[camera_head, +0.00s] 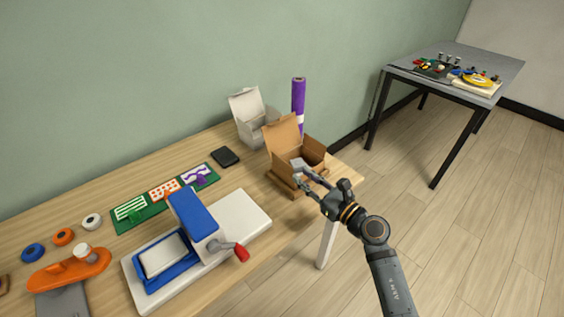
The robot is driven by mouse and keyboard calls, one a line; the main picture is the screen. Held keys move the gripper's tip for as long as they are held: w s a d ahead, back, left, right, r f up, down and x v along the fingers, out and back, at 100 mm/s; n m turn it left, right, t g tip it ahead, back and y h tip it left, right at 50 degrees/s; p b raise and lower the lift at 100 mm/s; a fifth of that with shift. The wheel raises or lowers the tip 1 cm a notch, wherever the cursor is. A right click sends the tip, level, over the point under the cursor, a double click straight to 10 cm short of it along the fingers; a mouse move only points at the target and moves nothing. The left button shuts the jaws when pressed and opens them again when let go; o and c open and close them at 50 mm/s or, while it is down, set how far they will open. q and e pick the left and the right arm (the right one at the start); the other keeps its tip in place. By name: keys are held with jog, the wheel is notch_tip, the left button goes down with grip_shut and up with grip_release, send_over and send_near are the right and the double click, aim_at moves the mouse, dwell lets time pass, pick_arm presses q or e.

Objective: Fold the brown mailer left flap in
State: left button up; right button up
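The brown mailer (313,152) stands open at the right end of the wooden table, its lid raised at the back left. A brown flap (283,184) sticks out low at its front left side. My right gripper (300,173) reaches in from the right, at the near side of the mailer, and covers part of its near wall and opening. Its fingers look spread apart with nothing seen between them. I cannot tell whether a fingertip touches the cardboard. My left gripper is not in view.
A white box (250,130) with raised lid and a purple roll (298,97) stand behind the mailer. A blue and white press (190,240) with a red-knobbed handle stands to the left. A black wallet-like item (225,157) lies between.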

send_near(271, 152)
jog(key=x, duration=0.5)
jog(key=shift+p, duration=0.3)
jog(key=shift+c, duration=0.3)
grip_shut()
